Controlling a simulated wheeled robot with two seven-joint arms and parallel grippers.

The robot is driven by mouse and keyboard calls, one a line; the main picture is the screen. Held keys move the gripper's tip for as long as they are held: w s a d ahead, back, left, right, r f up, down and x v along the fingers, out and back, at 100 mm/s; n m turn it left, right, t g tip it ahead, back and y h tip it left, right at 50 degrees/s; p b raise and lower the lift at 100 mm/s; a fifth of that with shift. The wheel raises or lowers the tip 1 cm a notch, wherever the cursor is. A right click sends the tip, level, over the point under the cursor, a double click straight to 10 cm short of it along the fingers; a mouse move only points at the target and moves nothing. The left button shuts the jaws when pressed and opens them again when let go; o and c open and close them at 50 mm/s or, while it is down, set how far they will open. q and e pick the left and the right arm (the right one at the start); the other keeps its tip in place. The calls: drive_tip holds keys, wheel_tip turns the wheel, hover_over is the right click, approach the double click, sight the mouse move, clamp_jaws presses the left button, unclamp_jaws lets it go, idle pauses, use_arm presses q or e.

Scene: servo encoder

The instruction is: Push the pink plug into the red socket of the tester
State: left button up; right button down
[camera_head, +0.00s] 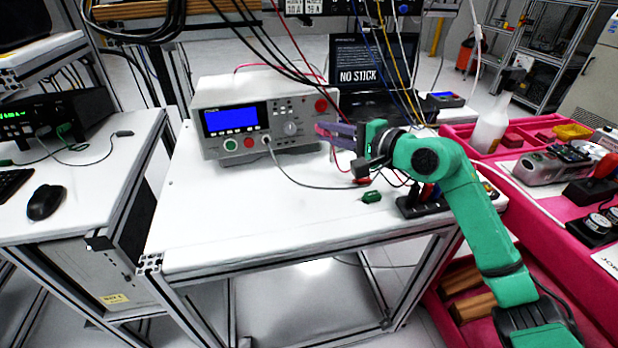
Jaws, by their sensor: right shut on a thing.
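The tester (215,97) is a beige box with a blue screen, standing at the back of the white table. A round red part (321,105) is at the upper right of its front. A smaller round red part (231,145) is at the lower left, beside a green one. My right gripper (328,130) is in front of the tester's right side, below the upper red part. It is shut on the pink plug (322,127), mostly hidden by the fingers; only a pink end shows. The plug looks apart from both red parts. My left gripper is out of view.
A grey cable (300,184) runs from the tester's front across the table. A small green block (371,197) lies below my right gripper. A laptop (372,70) stands behind. A pink tray (500,140) with tools is at right. The table's left front (220,220) is clear.

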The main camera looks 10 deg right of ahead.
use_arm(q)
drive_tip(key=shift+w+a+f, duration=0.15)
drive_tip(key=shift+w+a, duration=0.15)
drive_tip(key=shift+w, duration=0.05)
use_arm(e)
drive_tip(key=shift+w+d+r+m+t+h, duration=0.1)
drive_tip(key=shift+w+d+m+t+h, duration=0.2)
drive_tip(key=shift+w, duration=1.1)
drive_tip(key=shift+w+d+r+m+t+h, duration=0.1)
drive_tip(key=shift+w+d+t, duration=0.3)
drive_tip(key=shift+w, duration=0.95)
drive_tip(key=shift+w+d+r+m+t+h, duration=0.1)
drive_tip(key=shift+w+d+t+h, duration=0.2)
drive_tip(key=shift+w, duration=1.1)
drive_tip(key=shift+d, duration=0.1)
use_arm(q)
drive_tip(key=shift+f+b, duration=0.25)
drive_tip(key=shift+b, duration=0.1)
use_arm(e)
drive_tip(key=shift+d, duration=0.1)
use_arm(q)
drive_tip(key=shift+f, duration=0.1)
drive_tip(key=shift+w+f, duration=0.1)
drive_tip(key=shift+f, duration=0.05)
drive_tip(key=shift+b, duration=0.3)
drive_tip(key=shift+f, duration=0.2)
